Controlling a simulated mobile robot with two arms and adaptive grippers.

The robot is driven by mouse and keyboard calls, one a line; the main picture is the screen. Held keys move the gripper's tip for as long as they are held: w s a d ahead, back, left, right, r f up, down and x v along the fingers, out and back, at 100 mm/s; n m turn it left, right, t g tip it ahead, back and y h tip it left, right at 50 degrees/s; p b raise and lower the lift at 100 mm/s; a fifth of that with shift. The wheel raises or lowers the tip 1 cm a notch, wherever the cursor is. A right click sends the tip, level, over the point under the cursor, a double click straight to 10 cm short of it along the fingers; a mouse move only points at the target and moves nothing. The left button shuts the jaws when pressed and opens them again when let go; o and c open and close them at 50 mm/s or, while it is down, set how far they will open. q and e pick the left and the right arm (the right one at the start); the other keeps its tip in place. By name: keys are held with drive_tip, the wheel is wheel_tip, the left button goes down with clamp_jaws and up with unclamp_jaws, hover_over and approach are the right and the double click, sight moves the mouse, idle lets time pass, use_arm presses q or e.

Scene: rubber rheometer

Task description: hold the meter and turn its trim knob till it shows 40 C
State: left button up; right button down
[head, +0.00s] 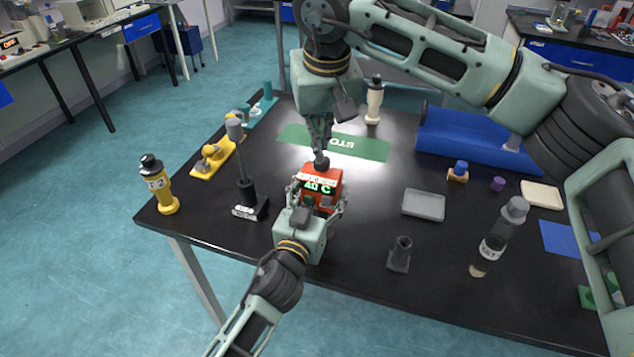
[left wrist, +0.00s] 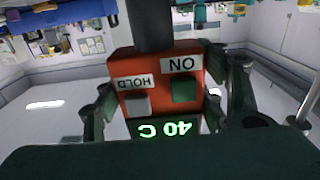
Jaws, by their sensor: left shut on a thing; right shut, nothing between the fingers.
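The meter (head: 322,188) is a red-orange box with a green lit display reading 40 C. It stands over the black table, between the fingers of my left gripper (head: 318,200), which is shut on it. In the left wrist view the meter (left wrist: 160,80) appears upside down, with labels ON and HOLD, a green and a grey button, and the 40 C display. The trim knob (head: 321,162) is the dark round piece on top of the meter. My right gripper (head: 322,143) is shut with nothing between its fingers, directly above the knob. Whether it touches the knob is hard to tell.
A green mat (head: 345,143) lies behind the meter. A grey tray (head: 423,205) is to the right, a dark stand (head: 247,190) to the left. A yellow bottle (head: 158,185) stands at the left edge, a clear bottle (head: 500,238) at the right front.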

idle(0.4)
use_arm(q)
drive_tip(key=o, duration=1.4)
